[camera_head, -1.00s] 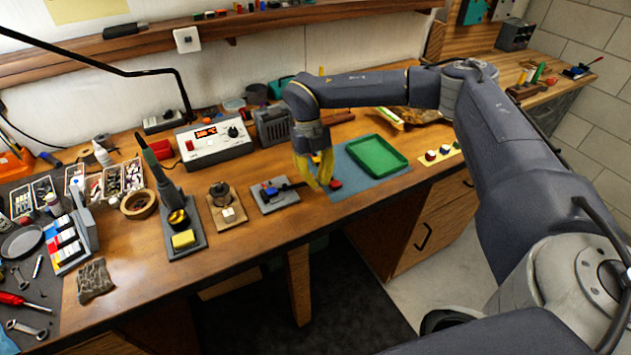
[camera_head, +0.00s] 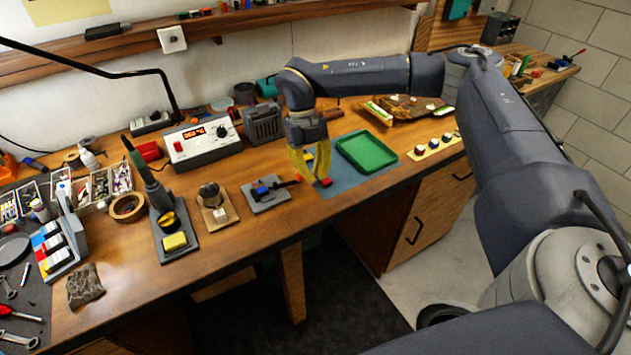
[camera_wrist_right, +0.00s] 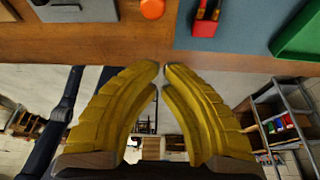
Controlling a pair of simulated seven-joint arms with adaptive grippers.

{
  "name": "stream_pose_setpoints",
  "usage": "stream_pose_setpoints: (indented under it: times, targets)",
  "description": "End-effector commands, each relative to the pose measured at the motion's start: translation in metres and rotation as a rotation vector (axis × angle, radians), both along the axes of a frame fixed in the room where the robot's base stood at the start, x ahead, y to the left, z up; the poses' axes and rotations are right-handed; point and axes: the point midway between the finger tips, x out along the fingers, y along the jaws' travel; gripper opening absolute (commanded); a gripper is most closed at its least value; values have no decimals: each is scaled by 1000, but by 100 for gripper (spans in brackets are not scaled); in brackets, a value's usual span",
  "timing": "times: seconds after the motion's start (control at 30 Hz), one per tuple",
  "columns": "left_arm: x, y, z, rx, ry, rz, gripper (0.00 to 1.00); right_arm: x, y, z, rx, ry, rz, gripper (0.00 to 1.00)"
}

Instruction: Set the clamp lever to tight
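The clamp (camera_head: 262,190) is a small blue and black device on a grey plate near the bench's front edge. Its dark lever (camera_head: 288,183) points right, toward my right gripper. My right gripper (camera_head: 318,181) has yellow fingers and hangs just right of the lever, at the blue mat's left edge. In the right wrist view the fingertips (camera_wrist_right: 160,67) are a narrow gap apart with nothing between them. An orange round knob (camera_wrist_right: 152,8) lies beyond them, apart from the fingers; whether it belongs to the lever is unclear. My left gripper is out of view.
A red and black object (camera_wrist_right: 207,15) lies on the blue mat (camera_head: 335,186), close to my right fingers. A green tray (camera_head: 366,153) stands on the mat. A small stand (camera_head: 214,207) and a soldering iron holder (camera_head: 178,225) stand left of the clamp.

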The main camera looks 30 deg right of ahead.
Motion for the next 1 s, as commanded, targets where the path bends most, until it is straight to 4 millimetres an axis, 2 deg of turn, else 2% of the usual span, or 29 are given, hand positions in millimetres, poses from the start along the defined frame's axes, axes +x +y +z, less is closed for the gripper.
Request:
stream_pose_setpoints:
  times: [0.2, 0.4, 0.6, 1.0]
  targets:
    - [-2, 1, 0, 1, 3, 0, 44, 12, 1, 34, 0, -1, -2, 0]
    - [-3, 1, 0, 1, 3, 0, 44, 18, 2, 52, -1, 0, -2, 0]
    - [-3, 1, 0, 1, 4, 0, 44, 20, 3, 59, 0, 1, -1, 0]
    - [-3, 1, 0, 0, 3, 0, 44, 21, 2, 59, 1, 1, -1, 0]
